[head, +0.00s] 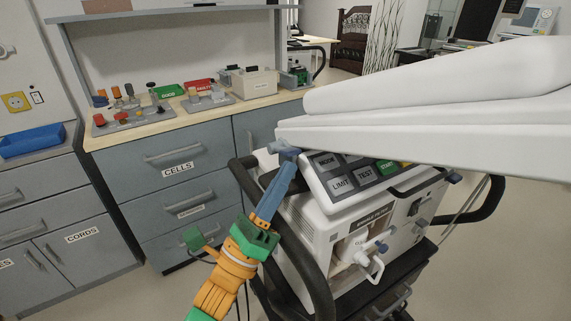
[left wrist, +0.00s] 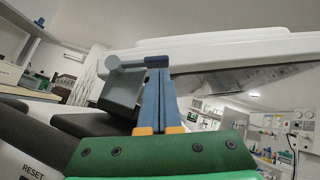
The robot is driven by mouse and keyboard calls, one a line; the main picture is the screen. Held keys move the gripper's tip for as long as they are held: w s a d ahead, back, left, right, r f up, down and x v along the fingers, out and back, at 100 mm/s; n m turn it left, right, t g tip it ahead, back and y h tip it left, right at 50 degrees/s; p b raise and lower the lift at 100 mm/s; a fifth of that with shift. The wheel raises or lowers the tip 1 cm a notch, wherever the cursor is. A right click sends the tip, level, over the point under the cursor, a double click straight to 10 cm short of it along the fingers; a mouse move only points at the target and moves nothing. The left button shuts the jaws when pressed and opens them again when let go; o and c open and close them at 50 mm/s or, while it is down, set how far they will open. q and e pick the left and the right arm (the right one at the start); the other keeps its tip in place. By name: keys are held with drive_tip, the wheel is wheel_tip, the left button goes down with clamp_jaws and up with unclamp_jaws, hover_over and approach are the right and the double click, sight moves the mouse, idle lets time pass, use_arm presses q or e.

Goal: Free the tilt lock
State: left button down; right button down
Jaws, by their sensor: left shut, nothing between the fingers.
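The tilt lock appears to be the small blue-grey lever (head: 285,147) at the left end of the ventilator's large white tilted panel (head: 430,140). In the left wrist view the lever shows as a grey rounded knob (left wrist: 113,63) with a bar ending in a dark tip (left wrist: 158,61). My left gripper (head: 288,164) has its blue fingers closed together and empty. In the left wrist view the fingertips (left wrist: 158,72) are right at the dark tip; I cannot tell whether they touch. My right gripper is in neither view.
The ventilator's keypad (head: 350,178) lies just under the white panel, close to my left fingers. A dark handle rail (head: 290,240) curves beside my left gripper. A counter with trays (head: 145,128) stands behind left, above grey drawers (head: 175,160).

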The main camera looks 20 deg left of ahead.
use_arm(q)
drive_tip(key=shift+w+d+r, duration=0.1)
drive_tip(key=shift+w+r, duration=0.05)
drive_tip(key=shift+r, duration=0.1)
drive_tip(key=n+y+p, duration=0.1)
drive_tip(key=r+n+y+p, duration=0.1)
drive_tip(key=n+y+p, duration=0.2)
drive_tip(key=n+p, duration=0.1)
drive_tip(key=shift+r+y, duration=0.3)
drive_tip(key=shift+r, duration=0.05)
